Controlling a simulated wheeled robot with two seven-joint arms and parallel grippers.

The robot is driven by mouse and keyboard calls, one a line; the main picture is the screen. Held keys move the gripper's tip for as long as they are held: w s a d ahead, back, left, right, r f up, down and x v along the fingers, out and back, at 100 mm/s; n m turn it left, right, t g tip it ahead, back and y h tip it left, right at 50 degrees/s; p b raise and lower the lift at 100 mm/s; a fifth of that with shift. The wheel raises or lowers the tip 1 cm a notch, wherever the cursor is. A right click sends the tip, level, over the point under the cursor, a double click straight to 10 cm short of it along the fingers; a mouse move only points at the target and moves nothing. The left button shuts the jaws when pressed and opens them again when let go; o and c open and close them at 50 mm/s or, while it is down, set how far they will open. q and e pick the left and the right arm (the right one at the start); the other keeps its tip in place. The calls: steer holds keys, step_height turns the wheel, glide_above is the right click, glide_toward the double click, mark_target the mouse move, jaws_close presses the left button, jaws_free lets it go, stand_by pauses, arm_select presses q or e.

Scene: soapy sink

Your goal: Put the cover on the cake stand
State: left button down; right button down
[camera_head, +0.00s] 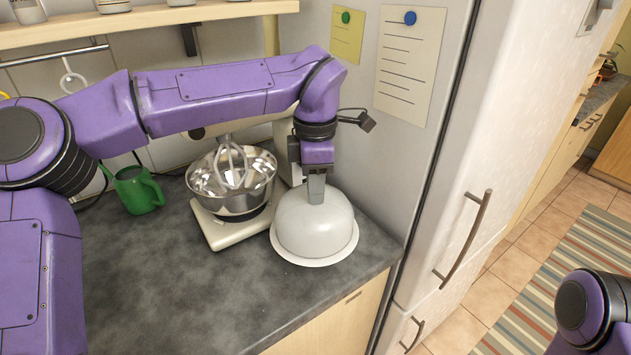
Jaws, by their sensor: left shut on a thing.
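The cover (312,225) is a pale grey-white dome at the right end of the counter, beside the fridge. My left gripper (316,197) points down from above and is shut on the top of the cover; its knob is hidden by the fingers. A white round rim, which looks like the plate of the cake stand (318,262), shows under the cover's lower edge. The cover looks level and roughly centred over it. I cannot tell whether a small gap is left between them. My right gripper is out of view.
A stand mixer with a steel bowl (232,185) stands just left of the cover. The fridge (380,130) rises close on the right. The front of the dark counter (170,285) is clear.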

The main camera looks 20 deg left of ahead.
arm_select(q)
steer(key=shift+p, duration=0.35)
stand_by(0.5)
steer(key=shift+c, duration=2)
jaws_free()
step_height(320, 180, up, 7)
steer(key=p, duration=0.8)
jaws_close()
